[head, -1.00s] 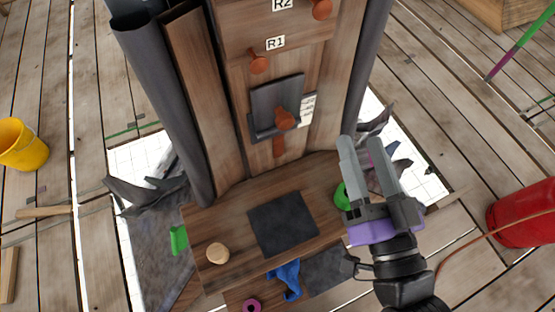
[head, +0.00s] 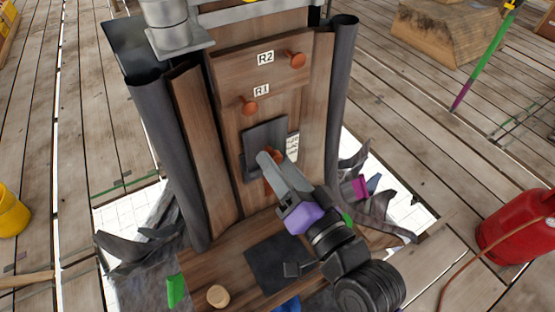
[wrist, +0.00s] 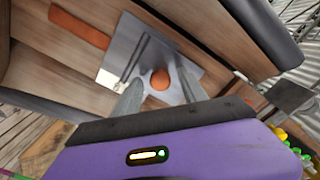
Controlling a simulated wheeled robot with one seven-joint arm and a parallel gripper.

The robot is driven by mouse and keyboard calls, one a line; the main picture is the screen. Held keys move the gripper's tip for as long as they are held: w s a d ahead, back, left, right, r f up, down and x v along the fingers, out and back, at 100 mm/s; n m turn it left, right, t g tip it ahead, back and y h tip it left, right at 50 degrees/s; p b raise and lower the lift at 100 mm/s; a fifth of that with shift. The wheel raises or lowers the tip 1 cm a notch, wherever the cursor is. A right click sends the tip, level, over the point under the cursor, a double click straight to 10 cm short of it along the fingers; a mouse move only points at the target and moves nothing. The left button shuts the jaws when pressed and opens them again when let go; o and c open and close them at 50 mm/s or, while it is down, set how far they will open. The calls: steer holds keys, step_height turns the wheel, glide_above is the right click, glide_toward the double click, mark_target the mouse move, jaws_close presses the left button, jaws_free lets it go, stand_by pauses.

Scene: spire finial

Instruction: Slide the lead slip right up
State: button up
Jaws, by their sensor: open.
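The lead slip is a dark grey plate (head: 262,134) with a folded lower edge, lying against the wooden face below the R1 label. Its round orange knob (wrist: 160,79) shows in the wrist view, between and just beyond my fingertips. My gripper (head: 270,158) is open in front of the slip's lower part, its fingers covering most of the knob in the head view. In the wrist view my gripper (wrist: 160,95) has one finger on each side of the knob. I cannot tell whether either finger touches it.
Orange knobs stand beside the R1 (head: 249,105) and R2 (head: 296,60) labels above the slip. A white written note (head: 292,146) is right of the slip. Dark rolled sheets (head: 165,150) flank the wooden face. A wooden ledge (head: 220,262) with a dark square mat lies below.

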steer(key=shift+w+a, duration=0.2)
steer(key=shift+w, duration=0.15)
jaws_close()
stand_by(1.2)
